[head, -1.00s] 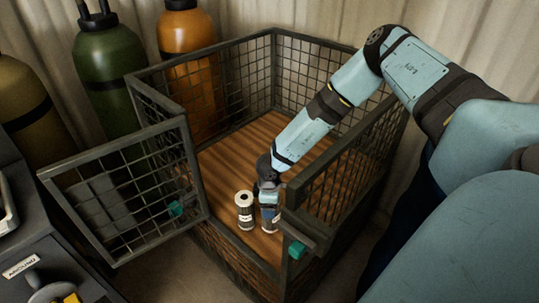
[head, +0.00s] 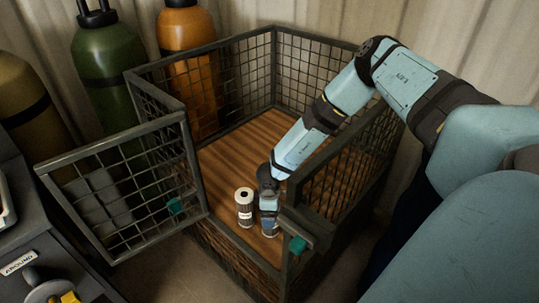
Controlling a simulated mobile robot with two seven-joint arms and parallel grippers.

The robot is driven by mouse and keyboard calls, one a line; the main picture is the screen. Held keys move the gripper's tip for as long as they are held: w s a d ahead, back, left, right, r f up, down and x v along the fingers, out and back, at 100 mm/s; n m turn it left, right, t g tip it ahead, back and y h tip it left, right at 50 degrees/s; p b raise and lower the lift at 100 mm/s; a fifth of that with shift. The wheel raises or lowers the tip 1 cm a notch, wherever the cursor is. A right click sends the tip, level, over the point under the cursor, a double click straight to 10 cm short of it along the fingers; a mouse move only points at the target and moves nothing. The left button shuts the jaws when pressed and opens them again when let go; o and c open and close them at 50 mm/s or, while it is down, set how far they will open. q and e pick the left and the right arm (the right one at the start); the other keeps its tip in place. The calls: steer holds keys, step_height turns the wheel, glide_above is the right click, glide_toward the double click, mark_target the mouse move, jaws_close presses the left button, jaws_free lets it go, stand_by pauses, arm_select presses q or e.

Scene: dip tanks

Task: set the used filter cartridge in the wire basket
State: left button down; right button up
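The filter cartridge (head: 245,209), a small dark cylinder with a pale top, a dark centre hole and a white label, stands upright on the wooden floor of the wire basket (head: 228,158). It is near the front, inside the open mesh door (head: 118,190). My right gripper (head: 269,226) reaches down into the basket just right of the cartridge, close beside it. Its fingertips are small and partly hidden by the hand, so I cannot tell whether they are open or touching the cartridge. My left gripper is out of view.
A green cylinder (head: 108,68) and an orange cylinder (head: 188,65) stand behind the basket at the left. A dark cabinet (head: 30,225) is at the lower left. The basket's right wall (head: 345,175) is close to my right arm. Much of the wooden floor is clear.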

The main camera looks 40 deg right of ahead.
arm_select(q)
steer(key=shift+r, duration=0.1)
arm_select(e)
steer(key=shift+r, duration=0.1)
step_height(320, 180, up, 11)
steer(key=p, duration=0.6)
steer(key=shift+r+p, duration=0.5)
steer(key=shift+p, duration=0.05)
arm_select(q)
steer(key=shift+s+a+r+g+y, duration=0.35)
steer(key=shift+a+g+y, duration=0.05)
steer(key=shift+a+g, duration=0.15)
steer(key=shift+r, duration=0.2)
